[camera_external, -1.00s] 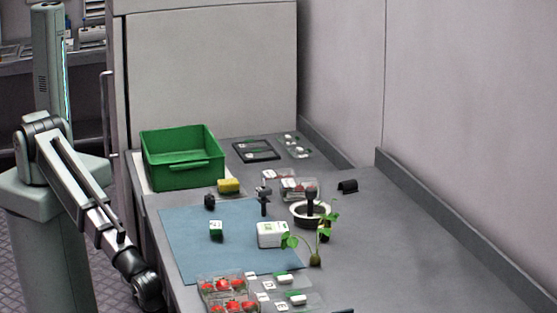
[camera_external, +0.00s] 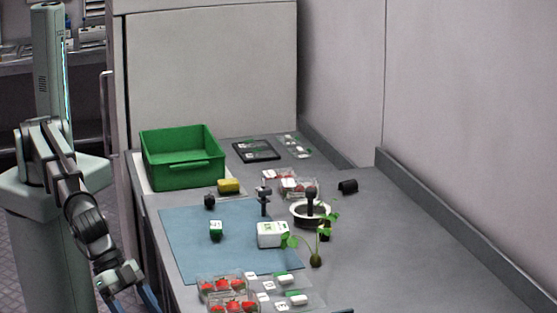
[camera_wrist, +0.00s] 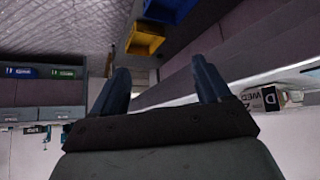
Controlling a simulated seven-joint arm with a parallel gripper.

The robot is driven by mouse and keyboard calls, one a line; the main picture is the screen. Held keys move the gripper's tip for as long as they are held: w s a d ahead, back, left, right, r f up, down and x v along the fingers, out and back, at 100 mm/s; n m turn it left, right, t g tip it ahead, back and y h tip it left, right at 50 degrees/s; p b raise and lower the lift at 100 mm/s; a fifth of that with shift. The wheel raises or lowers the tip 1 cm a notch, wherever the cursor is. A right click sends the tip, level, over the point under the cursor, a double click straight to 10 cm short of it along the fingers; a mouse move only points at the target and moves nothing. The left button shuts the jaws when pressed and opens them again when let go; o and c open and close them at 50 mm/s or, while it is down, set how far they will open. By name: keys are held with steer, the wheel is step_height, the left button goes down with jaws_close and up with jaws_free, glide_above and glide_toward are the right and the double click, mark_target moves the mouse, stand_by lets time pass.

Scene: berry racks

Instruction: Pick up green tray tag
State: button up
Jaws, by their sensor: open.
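A small green-and-white block (camera_external: 215,230) sits on the blue mat (camera_external: 185,248); it may be the green tray tag, but its print is too small to read. A larger white block with green marks (camera_external: 272,234) stands at the mat's right edge. The green tray (camera_external: 182,182) stands at the far left of the bench and looks empty. My gripper (camera_external: 130,302) is at the lower left, beside the bench's left edge and away from these things. In the wrist view, my gripper (camera_wrist: 161,82) has its two fingers apart with nothing between them.
Strawberry packs (camera_external: 228,292) and small white-and-green tags (camera_external: 291,298) lie at the front. A seedling (camera_external: 317,258), a dish (camera_external: 306,222) and a black cylinder (camera_external: 348,186) are to the right. The wrist view shows yellow (camera_wrist: 145,38) and blue bins (camera_wrist: 168,10).

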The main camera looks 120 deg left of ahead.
steer(key=w+a+r+n+g, duration=0.1)
steer(key=a+r, duration=0.2)
steer(key=a, duration=0.2)
steer(key=a+r+n+g+y, duration=0.1)
steer(key=a+r, duration=0.1)
steer(key=a, duration=0.3)
steer(key=w+a+r+n, duration=0.1)
steer(key=a+r+n, duration=0.1)
steer(key=a, duration=0.4)
steer(key=shift+w+r+g+y, duration=0.3)
steer(key=shift+r+g, duration=0.1)
steer(key=shift+r, duration=0.45)
steer(key=s+a+r+n+g, duration=0.2)
steer(key=a+r, duration=0.2)
steer(key=a, duration=0.7)
step_height(320, 180, up, 5)
steer(key=n+g, duration=0.2)
steer(key=g, duration=0.1)
glide_above(216, 225)
steer(key=f, duration=0.7)
steer(key=shift+s+a+f, duration=0.1)
steer(key=shift+s+a, duration=0.1)
steer(key=shift+s, duration=0.15)
steer(key=shift+w+d+f, duration=0.1)
steer(key=shift+w+f, duration=0.1)
steer(key=shift+f, duration=1.45)
steer(key=shift+w+d+f, duration=0.1)
steer(key=shift+w+f, duration=0.05)
steer(key=shift+f, duration=1.45)
steer(key=c, duration=1)
